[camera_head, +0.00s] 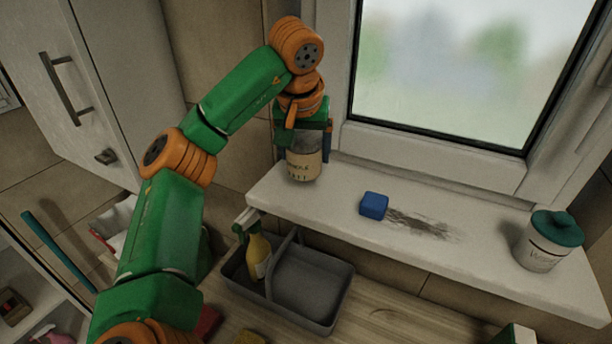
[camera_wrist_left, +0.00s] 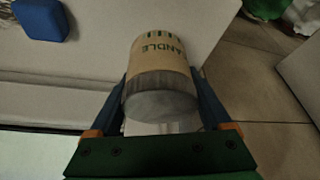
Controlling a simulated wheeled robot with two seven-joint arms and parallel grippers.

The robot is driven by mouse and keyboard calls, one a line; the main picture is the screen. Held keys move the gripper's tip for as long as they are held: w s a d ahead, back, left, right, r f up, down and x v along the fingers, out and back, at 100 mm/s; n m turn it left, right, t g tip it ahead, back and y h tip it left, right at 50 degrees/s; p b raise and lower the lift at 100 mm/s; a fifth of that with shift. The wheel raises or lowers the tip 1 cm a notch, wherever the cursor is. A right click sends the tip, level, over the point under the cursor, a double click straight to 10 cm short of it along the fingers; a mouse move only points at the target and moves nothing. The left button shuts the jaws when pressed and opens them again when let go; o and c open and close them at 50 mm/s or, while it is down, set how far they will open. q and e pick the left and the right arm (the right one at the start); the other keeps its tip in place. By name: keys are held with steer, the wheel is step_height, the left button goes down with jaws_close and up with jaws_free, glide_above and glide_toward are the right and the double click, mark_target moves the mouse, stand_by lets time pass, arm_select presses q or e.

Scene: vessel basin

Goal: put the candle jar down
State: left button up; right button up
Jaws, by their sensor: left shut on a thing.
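The candle jar (camera_head: 303,163) has a tan label with dark lettering. It is upright at the left end of the white window sill (camera_head: 340,205). My left gripper (camera_head: 302,138) is shut on it from above. In the left wrist view the candle jar (camera_wrist_left: 160,75) sits between the two fingers of my left gripper (camera_wrist_left: 165,100). The jar's base looks on or very close to the sill; I cannot tell whether it touches.
A blue sponge-like block (camera_head: 374,205) lies on the sill beside a dark smear (camera_head: 420,225). A white jar with a teal lid (camera_head: 548,240) stands at the sill's right. Below is a grey caddy (camera_head: 318,322) holding a yellow spray bottle (camera_head: 258,254). The window is behind.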

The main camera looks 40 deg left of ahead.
mark_target(304, 140)
arm_select(q)
steer(key=f, duration=0.2)
steer(key=f+b, duration=0.1)
steer(key=f, duration=0.1)
steer(key=shift+w, duration=0.2)
steer(key=shift+a, duration=0.1)
steer(key=shift+f, duration=0.1)
steer(key=o, duration=1.3)
steer(key=shift+r, duration=0.35)
steer(key=p+v, duration=0.5)
steer(key=v, duration=0.6)
steer(key=shift+s+r+p, duration=0.2)
steer(key=shift+r+p, duration=0.1)
steer(key=shift+p, duration=0.05)
